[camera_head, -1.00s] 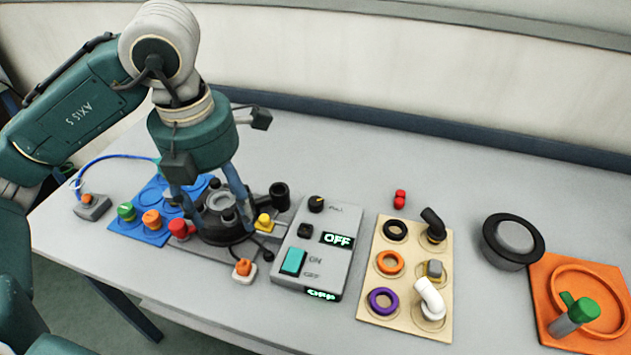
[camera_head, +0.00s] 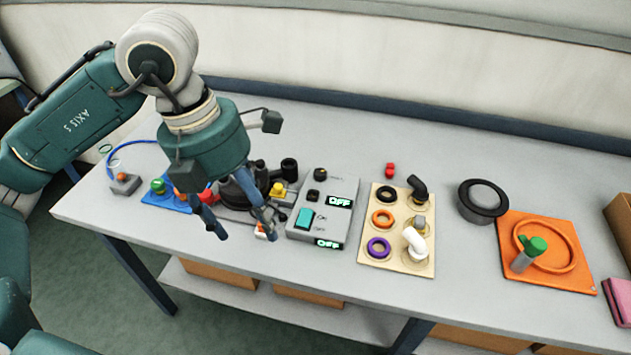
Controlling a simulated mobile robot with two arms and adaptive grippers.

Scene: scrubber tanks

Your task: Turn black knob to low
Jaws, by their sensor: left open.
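The black knob (camera_head: 320,174) sits at the top of the grey control box (camera_head: 324,238). Its pointer setting is too small to read. The box has a black button, a teal rocker switch (camera_head: 305,217) and two displays that read OFF. My left gripper (camera_head: 247,232) is open and empty, left of the box and nearer the table's front edge. Its fingers point down and are apart from the knob. They partly hide the dark round fitting behind them. My right gripper is not in view.
A beige board (camera_head: 370,253) with rings and pipe elbows lies right of the box. A black round part (camera_head: 482,201) and an orange tray (camera_head: 590,283) are farther right. A blue board (camera_head: 152,199) with coloured knobs is left. Small red pieces (camera_head: 390,170) lie behind.

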